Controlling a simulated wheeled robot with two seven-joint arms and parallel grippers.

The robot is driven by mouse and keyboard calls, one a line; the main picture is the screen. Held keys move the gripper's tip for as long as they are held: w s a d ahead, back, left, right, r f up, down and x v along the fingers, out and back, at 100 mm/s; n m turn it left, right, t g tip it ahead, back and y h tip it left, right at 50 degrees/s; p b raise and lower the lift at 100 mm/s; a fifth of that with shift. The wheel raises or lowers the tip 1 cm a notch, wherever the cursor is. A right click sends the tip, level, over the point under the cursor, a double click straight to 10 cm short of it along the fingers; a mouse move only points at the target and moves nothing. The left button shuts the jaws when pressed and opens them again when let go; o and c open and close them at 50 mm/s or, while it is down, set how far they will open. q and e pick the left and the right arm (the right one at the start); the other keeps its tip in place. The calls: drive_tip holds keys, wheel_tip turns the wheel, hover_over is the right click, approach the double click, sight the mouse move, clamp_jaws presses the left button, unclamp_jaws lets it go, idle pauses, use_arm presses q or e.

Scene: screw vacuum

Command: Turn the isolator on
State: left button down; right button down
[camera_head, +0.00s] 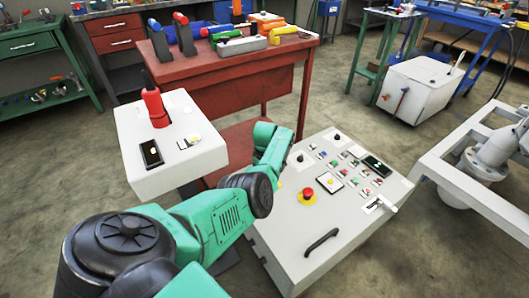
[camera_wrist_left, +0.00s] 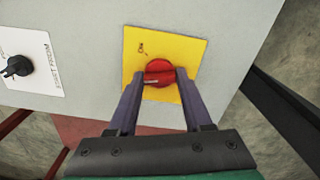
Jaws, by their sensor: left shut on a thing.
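The isolator (camera_wrist_left: 159,72) is a red rotary knob on a yellow square plate (camera_wrist_left: 194,54), fixed to a grey-white panel. Its raised grip lies nearly level across the left wrist view, slightly tilted. My left gripper (camera_wrist_left: 161,78) has its two dark fingers closed on the left and right sides of the knob. In the head view my green left arm reaches toward the white sloped control console, and the gripper and isolator are hidden there. My right gripper is in neither view.
A black knob (camera_wrist_left: 17,67) on a white label sits left of the isolator. The sloped console (camera_head: 285,235) carries a red emergency button (camera_head: 308,193), several small buttons and a black handle (camera_head: 321,242). A white pedestal box (camera_head: 150,178) with a red-and-black lever stands left of it.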

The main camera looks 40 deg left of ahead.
use_arm(q)
drive_tip(key=shift+r+m+p, duration=0.1)
drive_tip(key=shift+m+p, duration=0.25)
drive_tip(key=shift+m, duration=0.55)
drive_tip(key=m, duration=0.2)
drive_tip(key=shift+m+p, duration=0.35)
drive_tip(key=shift+m, duration=0.05)
drive_tip(key=m, duration=0.4)
drive_tip(key=shift+p, duration=0.35)
drive_tip(key=shift+m, duration=1.7)
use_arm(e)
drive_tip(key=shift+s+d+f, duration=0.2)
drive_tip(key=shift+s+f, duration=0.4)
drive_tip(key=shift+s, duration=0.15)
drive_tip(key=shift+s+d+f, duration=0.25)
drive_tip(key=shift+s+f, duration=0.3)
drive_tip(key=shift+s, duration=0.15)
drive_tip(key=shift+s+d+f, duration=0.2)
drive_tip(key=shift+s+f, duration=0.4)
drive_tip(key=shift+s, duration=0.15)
use_arm(q)
drive_tip(key=shift+c, duration=1.6)
unclamp_jaws()
